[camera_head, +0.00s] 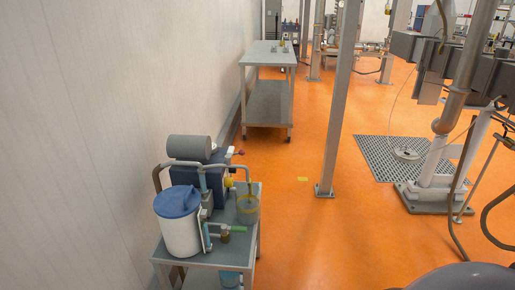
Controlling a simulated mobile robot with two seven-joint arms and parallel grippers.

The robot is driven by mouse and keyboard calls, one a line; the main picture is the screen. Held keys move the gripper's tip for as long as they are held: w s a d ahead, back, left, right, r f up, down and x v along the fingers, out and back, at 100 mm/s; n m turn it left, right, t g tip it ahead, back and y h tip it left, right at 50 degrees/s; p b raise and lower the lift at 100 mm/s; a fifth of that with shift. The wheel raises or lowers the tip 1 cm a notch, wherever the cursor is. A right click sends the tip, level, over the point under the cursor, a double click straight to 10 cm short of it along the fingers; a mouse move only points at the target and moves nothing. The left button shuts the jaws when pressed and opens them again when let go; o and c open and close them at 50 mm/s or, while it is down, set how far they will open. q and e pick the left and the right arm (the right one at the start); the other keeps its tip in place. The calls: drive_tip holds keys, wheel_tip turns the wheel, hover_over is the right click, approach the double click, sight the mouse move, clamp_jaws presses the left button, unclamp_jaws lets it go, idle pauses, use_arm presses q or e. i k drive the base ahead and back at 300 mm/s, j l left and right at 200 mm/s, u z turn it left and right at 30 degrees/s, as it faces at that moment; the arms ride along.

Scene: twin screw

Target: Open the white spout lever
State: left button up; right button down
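A white drum (181,236) with a blue lid (177,201) stands on a small grey cart (216,257) at the lower left. A brass-coloured fitting (225,237) and a green handle (237,229) stick out to the right near its foot. A thin upright pale and blue piece (206,237) is at the drum's right side. I cannot tell for sure which part is the white spout lever, or its position. Neither of my grippers is in view.
A grey motor (189,147), pipes and a clear beaker (248,207) share the cart. A wall (80,130) runs close on the left. A steel table (268,53) stands farther back and a post (338,110) to the right. Orange floor (310,235) is clear right of the cart.

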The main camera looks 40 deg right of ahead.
sight(227, 157)
drive_tip(key=z, duration=0.9)
drive_tip(key=i+l+z, duration=0.45)
drive_tip(key=i, duration=0.15)
